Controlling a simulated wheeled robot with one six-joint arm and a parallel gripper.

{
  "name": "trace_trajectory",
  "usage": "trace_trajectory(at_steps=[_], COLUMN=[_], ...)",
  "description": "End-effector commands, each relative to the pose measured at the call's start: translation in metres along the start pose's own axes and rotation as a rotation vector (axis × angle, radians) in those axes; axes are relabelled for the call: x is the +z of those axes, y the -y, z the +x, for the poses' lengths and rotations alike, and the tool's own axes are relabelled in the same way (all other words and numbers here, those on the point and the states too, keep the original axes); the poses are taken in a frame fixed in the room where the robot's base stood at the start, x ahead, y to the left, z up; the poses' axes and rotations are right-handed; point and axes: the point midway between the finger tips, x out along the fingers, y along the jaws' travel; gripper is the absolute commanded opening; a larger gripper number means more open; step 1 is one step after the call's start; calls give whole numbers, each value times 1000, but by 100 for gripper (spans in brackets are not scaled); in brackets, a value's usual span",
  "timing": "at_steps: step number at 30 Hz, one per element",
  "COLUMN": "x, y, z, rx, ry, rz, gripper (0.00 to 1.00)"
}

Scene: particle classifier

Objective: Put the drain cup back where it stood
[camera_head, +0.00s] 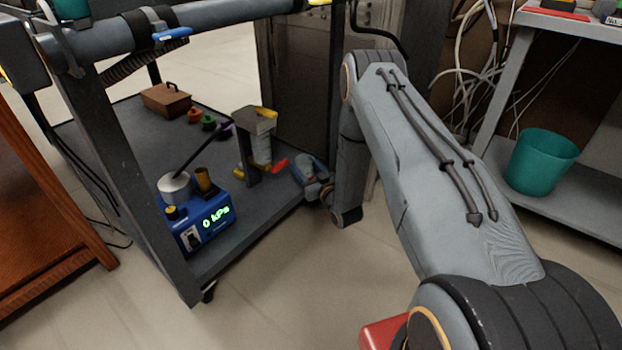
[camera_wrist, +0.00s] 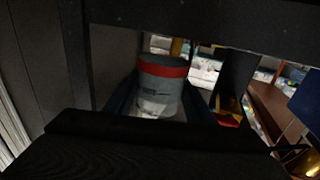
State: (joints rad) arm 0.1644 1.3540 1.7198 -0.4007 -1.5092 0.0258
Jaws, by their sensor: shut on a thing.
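The drain cup (camera_wrist: 160,92) is a pale grey cylinder with a red band round its top, in the middle of the wrist view. My gripper (camera_wrist: 158,112) is shut on it, with one dark finger on each side. The cup's lower part is hidden by the gripper. In the head view my gripper (camera_head: 308,176) is low, at the right edge of the cart's lower shelf, just right of a grey stand (camera_head: 248,160) with yellow and red parts. A pale cylinder (camera_head: 262,150) shows by this stand. I cannot tell there whether it is the held cup.
A blue gauge box (camera_head: 190,238) reading 0 kPa stands at the shelf's front, with a metal pot (camera_head: 174,188) on it. A brown box (camera_head: 166,100) and several coloured knobs lie farther back. The cart's post (camera_head: 130,170) and upper bar (camera_head: 215,14) frame the shelf.

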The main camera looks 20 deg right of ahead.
Motion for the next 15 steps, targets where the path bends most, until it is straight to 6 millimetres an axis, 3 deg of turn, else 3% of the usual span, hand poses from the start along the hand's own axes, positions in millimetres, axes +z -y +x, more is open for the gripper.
trace_trajectory(at_steps=[3, 9, 15], x=[2, 2, 0], y=[0, 0, 0], z=[27, 62, 79], rx=[-1, 0, 0], ry=[-3, -3, -2], rz=[-1, 0, 0], gripper=[16, 16, 16])
